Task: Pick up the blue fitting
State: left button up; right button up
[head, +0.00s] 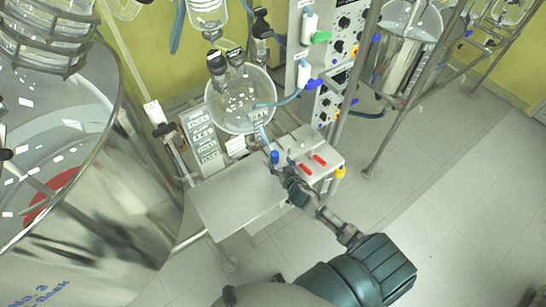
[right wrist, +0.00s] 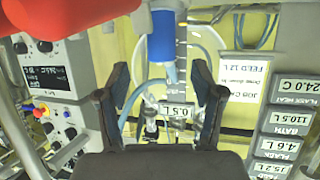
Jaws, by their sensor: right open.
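The blue fitting (head: 275,157) stands upright at the left end of the grey block beside the glass vessel in the head view. In the right wrist view the blue fitting (right wrist: 163,36) is a blue cylinder with a white upper part and a clear tube below it. My right gripper (head: 281,170) is right by it. In the right wrist view the two dark fingers of the gripper (right wrist: 163,88) are spread apart, with the fitting above the gap between them in the picture and nothing gripped. My left gripper is not in view.
Red handles (head: 320,160) lie on the block just right of my right gripper; a large red shape (right wrist: 65,12) fills the wrist view's upper left. A glass vessel (head: 226,113) stands behind. A bare grey shelf (head: 235,203) lies to the left, near a big steel reactor (head: 120,200).

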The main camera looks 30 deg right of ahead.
aim_at(276, 159)
jog(key=x, duration=0.2)
jog(key=shift+w+d+f, duration=0.2)
jog(key=shift+d, duration=0.1)
jog(key=shift+w+d+f, duration=0.1)
jog(key=shift+w, duration=0.1)
jog(key=shift+w+f, duration=0.2)
jog(key=shift+w, duration=0.1)
jog(key=w, duration=0.1)
jog(key=w+f, duration=0.1)
jog(key=w, duration=0.1)
jog(key=shift+a+f, duration=0.3)
jog(key=shift+a, duration=0.05)
jog(key=shift+w+f, duration=0.2)
jog(key=shift+w, duration=0.2)
jog(key=shift+d, duration=0.2)
jog(key=shift+c, duration=0.3)
jog(key=shift+s+d, duration=0.1)
jog(key=shift+d, duration=0.2)
jog(key=c, duration=1.2)
jog(key=shift+a, duration=0.1)
grip_shut()
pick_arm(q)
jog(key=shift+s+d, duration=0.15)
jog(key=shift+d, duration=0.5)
